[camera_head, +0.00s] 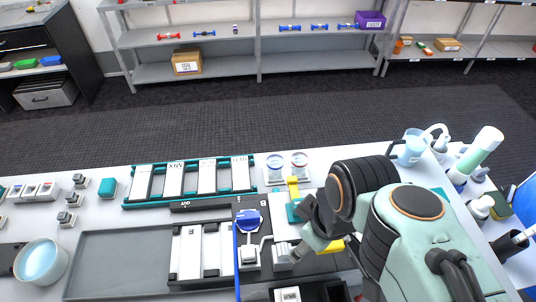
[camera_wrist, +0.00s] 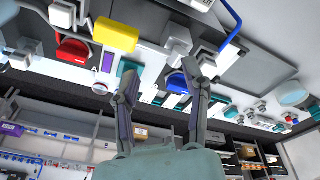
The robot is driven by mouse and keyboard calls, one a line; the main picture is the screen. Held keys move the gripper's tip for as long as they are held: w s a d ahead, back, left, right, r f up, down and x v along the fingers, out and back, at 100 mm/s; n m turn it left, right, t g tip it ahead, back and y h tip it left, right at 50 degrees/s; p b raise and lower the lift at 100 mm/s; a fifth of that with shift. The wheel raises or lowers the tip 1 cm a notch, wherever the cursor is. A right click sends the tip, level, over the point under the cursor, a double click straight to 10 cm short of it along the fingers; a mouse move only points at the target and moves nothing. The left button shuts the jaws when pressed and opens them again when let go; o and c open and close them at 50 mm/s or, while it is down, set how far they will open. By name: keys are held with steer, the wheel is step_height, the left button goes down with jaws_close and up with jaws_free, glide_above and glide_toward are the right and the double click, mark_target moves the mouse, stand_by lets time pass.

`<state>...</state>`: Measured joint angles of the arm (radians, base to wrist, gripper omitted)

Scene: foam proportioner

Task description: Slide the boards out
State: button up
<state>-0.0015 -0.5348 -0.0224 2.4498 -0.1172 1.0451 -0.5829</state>
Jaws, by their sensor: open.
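In the head view, several white boards with dark ends lie side by side in a teal rack (camera_head: 160,203) at the back of the bench. A second group of white boards (camera_head: 208,250) lies on a dark surface nearer me, left of the blue-capped fixture (camera_head: 248,220). My gripper (camera_head: 298,247) is right of these boards, partly hidden by my arm. In the wrist view my gripper (camera_wrist: 160,72) has its two fingers spread, with nothing held between them.
An empty grey tray (camera_head: 115,262) lies left of the nearer boards. A light blue bowl (camera_head: 40,262) stands at far left. Grey blocks (camera_head: 250,257) and a blue rod stand close to my gripper. Bottles and a pitcher (camera_head: 412,147) crowd the right side.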

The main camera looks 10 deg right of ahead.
steer(key=w+n, duration=0.2)
steer(key=w, duration=0.2)
steer(key=w+r+n+t, duration=0.1)
steer(key=w+n, duration=0.1)
steer(key=w, duration=0.2)
steer(key=w+r+n, duration=0.1)
steer(key=w+n, duration=0.1)
steer(key=w, duration=0.1)
steer(key=shift+w+d, duration=0.2)
steer(key=shift+w, duration=0.2)
steer(key=w+f+n, duration=0.3)
steer(key=w, duration=0.5)
steer(key=n+g, duration=0.1)
glide_above(276, 190)
steer(key=w, duration=0.1)
step_height(276, 190, down, 7)
steer(key=f, duration=0.4)
steer(key=f+g, duration=0.1)
steer(key=f, duration=0.4)
steer(key=s+f+g, duration=0.1)
steer(key=f, duration=0.4)
steer(key=shift+f+h, duration=0.1)
steer(key=shift+h, duration=0.3)
jaws_close()
